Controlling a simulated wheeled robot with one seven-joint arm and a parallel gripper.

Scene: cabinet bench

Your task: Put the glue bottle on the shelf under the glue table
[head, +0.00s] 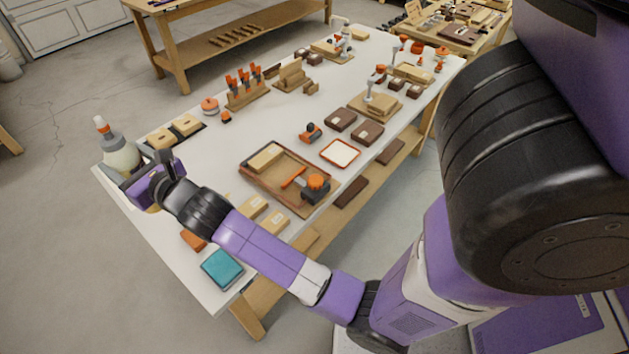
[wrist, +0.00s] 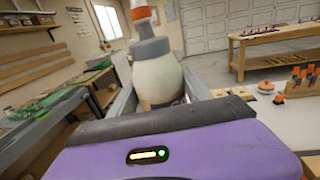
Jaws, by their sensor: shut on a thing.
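The glue bottle (head: 121,157) is cream with a grey collar and an orange-tipped nozzle. In the head view it stands upright at the far left corner of the white-topped table (head: 230,170). My gripper (head: 140,180) reaches it from the near side and is shut on it. In the wrist view the bottle (wrist: 157,80) sits upright between the two grey fingers (wrist: 160,100); its lower part is hidden by my gripper body. I cannot tell whether its base touches the table top. A wooden lower shelf (head: 350,190) shows under the table's right side, with dark blocks on it.
A wooden tray (head: 290,177) with an orange-topped tool, a teal box (head: 222,269) and small wood blocks lie on the table near my forearm. A rack of orange-handled tools (head: 245,90) stands farther back. Open floor (head: 60,240) lies left of the table.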

